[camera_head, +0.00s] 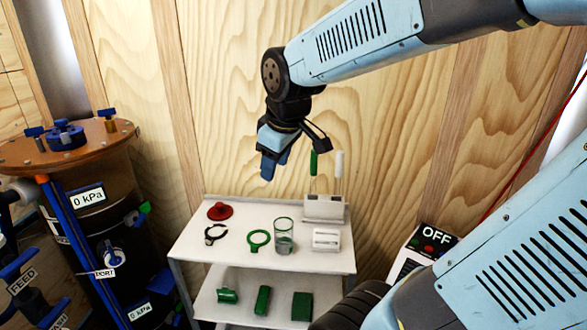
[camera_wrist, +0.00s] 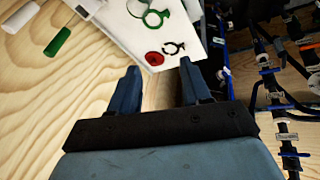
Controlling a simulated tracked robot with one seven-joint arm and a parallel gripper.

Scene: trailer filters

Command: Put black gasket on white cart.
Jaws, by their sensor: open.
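The black gasket (camera_head: 209,239), a thin dark ring with a tab, lies on the top shelf of the white cart (camera_head: 315,262), near its left side. In the wrist view the gasket (camera_wrist: 181,46) lies beyond the fingertips, and the white cart (camera_wrist: 128,32) shows at the top. My gripper (camera_head: 271,168) hangs above the back of the cart, fingers pointing down. In the wrist view my gripper (camera_wrist: 160,66) is open with nothing between its fingers. It is clear of the gasket.
A red round part (camera_head: 220,211) lies behind the gasket, and a green ring (camera_head: 258,240) lies right of it. A glass beaker (camera_head: 284,238), a white block (camera_head: 326,239) and a holder with handled tools (camera_head: 324,207) stand farther right. Green parts (camera_head: 263,299) lie below. A tank (camera_head: 90,190) stands left.

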